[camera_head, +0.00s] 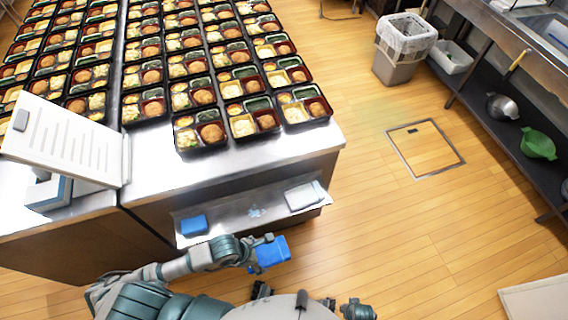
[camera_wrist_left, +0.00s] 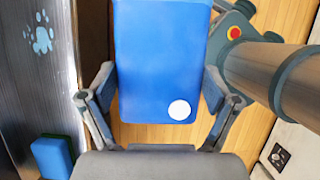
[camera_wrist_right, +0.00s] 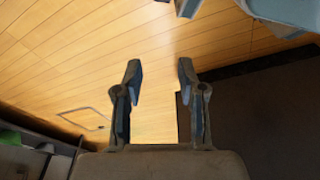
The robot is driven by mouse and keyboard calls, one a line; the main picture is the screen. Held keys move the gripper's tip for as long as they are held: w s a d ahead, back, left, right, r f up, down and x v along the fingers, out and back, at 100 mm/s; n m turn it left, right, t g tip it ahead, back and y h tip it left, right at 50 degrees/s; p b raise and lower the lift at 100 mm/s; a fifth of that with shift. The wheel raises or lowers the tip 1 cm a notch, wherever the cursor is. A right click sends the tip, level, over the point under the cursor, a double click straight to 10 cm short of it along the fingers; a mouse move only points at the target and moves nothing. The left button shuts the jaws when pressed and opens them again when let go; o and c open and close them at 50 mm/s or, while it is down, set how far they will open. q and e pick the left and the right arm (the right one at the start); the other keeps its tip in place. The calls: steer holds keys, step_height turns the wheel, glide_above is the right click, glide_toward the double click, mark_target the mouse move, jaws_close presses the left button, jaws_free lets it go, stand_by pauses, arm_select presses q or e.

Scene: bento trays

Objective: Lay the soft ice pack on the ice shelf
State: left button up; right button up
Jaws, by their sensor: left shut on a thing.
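A blue ice pack (camera_head: 270,253) is held in my left gripper (camera_head: 256,256), just in front of the low metal shelf (camera_head: 232,222) on the side of the steel table. In the left wrist view the pack (camera_wrist_left: 160,60) is a flat blue block with a white round spot, between the two fingers (camera_wrist_left: 158,100). The shelf has a pale paw-like mark. Another blue pack (camera_head: 194,225) lies at its left end and a white pack (camera_head: 303,196) at its right end. My right gripper (camera_wrist_right: 160,85) is open and empty above the wooden floor.
Rows of filled bento trays (camera_head: 240,120) cover the steel table top (camera_head: 300,140). A white slotted stand (camera_head: 65,140) is at the left. A lined bin (camera_head: 400,60) and a dark lower shelf with bowls (camera_head: 503,106) stand at the right. The floor between is clear.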

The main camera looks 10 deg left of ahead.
mark_target(269, 245)
arm_select(q)
steer(key=shift+w+d+f+m, duration=0.1)
steer(key=shift+w+d+m, duration=0.25)
steer(key=shift+m, duration=0.25)
steer(key=w+m+g, duration=0.1)
steer(key=m, duration=0.1)
steer(key=w+d+m, duration=0.1)
steer(key=m, duration=0.1)
steer(key=w+m+g, duration=0.1)
steer(key=m, duration=0.1)
steer(key=shift+w+d+f+g+h, duration=0.1)
steer(key=shift+w+d+g+h, duration=0.2)
steer(key=shift+h, duration=0.1)
steer(key=w+a+r+m+g+y, duration=0.2)
steer(key=w+a+r+m, duration=0.1)
steer(key=w+r+m, duration=0.5)
steer(key=w+a+r+m+g+y+p, duration=0.1)
steer(key=w+a+r+m, duration=0.3)
steer(key=w+r+m, duration=0.4)
step_height(269, 245, up, 3)
steer(key=shift+w+a+m+g+y, duration=0.15)
steer(key=shift+a+m+g+y, duration=0.15)
steer(key=shift+m+g+y, duration=0.45)
arm_select(e)
steer(key=s+f, duration=0.1)
steer(key=f, duration=0.1)
steer(key=s+f, duration=0.1)
steer(key=shift+s+d+f, duration=0.25)
steer(key=shift+s+f, duration=0.1)
steer(key=shift+f, duration=0.05)
